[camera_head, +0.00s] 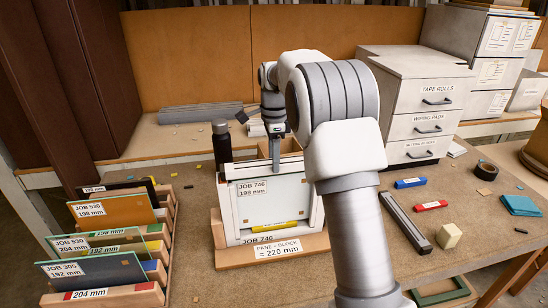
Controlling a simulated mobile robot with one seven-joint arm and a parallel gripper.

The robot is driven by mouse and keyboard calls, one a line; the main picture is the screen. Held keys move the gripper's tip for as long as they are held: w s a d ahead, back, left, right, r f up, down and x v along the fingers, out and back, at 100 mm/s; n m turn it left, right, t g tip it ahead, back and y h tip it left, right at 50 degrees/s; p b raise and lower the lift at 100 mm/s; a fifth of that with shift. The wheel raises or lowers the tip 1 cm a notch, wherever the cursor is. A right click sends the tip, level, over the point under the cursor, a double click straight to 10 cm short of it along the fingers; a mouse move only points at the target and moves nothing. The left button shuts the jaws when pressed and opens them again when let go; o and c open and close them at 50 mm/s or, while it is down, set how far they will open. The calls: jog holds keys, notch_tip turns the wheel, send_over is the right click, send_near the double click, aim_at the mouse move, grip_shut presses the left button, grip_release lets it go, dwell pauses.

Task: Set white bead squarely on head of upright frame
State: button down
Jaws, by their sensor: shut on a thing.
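The upright frame (243,215) stands in a wooden base in the middle of the bench, with a pale pane labelled JOB 746, 198 mm and a yellow block (272,227) low in front. A white bead (262,170) lies across the head of the frame, running left to right. My gripper (276,165) points down from above and is shut on the white bead near its middle. I cannot tell whether the bead is fully seated.
A rack (120,293) of labelled panes stands at left. A dark bottle (221,143) stands close behind the frame's left corner. A grey drawer cabinet (420,105) is at back right.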

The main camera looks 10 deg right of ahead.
jog(key=shift+f, duration=0.4)
jog(key=shift+c, duration=1.3)
grip_release()
notch_tip(320, 180, up, 18)
jog(key=p, duration=0.1)
jog(key=shift+f, duration=0.25)
